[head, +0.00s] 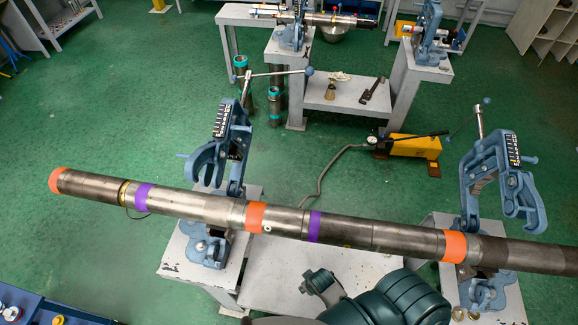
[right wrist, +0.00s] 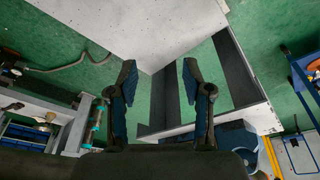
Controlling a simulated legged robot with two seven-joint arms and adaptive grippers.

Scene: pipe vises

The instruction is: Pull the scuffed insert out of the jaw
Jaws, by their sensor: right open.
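A long steel pipe (head: 340,230) with orange and purple bands lies across two blue pipe vises. The left vise (head: 226,150) and the right vise (head: 497,180) have their hinged upper yokes swung up off the pipe. The lower jaws lie mostly under the pipe, and I cannot make out a scuffed insert in either. My right gripper (head: 318,287) is in front of the pipe, between the vises, apart from both. In the right wrist view it (right wrist: 158,82) is open and empty above the floor and a grey stand. My left gripper is not in view.
The grey stand (head: 275,275) carries the vises. Brass-coloured pieces (head: 458,313) sit at the right vise's base. A yellow pump (head: 412,147) with a hose stands on the green floor behind. More benches and vises stand at the back.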

